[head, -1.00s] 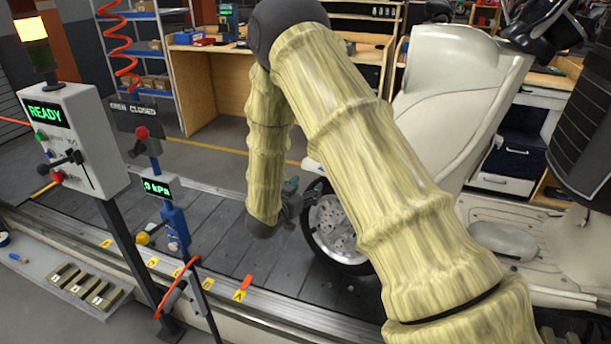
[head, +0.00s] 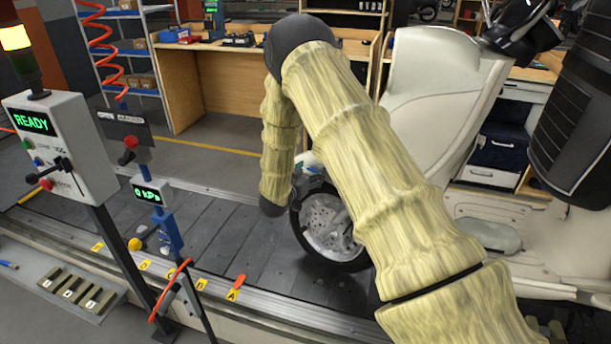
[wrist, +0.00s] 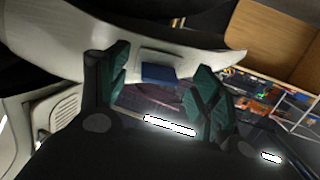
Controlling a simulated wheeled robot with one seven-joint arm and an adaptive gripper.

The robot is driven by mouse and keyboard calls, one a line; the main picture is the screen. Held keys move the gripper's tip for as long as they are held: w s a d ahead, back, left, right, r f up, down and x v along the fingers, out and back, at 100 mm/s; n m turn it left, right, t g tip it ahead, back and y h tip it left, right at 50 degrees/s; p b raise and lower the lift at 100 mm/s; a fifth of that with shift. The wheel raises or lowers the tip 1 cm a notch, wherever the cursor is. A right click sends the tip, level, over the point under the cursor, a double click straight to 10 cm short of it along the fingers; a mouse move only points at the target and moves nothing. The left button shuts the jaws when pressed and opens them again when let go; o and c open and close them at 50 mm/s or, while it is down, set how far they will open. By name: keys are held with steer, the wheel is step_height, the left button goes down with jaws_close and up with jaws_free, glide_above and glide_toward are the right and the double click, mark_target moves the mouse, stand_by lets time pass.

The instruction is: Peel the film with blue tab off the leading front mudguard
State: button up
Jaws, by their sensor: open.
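In the wrist view the pale cream mudguard (wrist: 205,62) stretches across the upper part. A small blue tab (wrist: 158,74) shows on a pale patch at its edge, between my fingers in the picture. My gripper (wrist: 158,85) is open, with one green-padded finger to each side of the tab; neither finger visibly grips it. The film itself is hard to tell from the mudguard. In the head view my gripper (head: 312,178) is beside the top of the scooter's front wheel (head: 325,222), partly hidden by my arm. The mudguard is mostly hidden there.
The cream scooter (head: 435,95) stands on the dark slat conveyor (head: 225,240). A control box reading READY (head: 60,150) and a blue post with a kPa display (head: 152,190) stand at the left. A wooden workbench (head: 215,90) is behind.

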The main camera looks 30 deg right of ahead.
steer(key=shift+w+d, duration=0.1)
steer(key=shift+d, duration=0.15)
steer(key=shift+c, duration=0.4)
jaws_close()
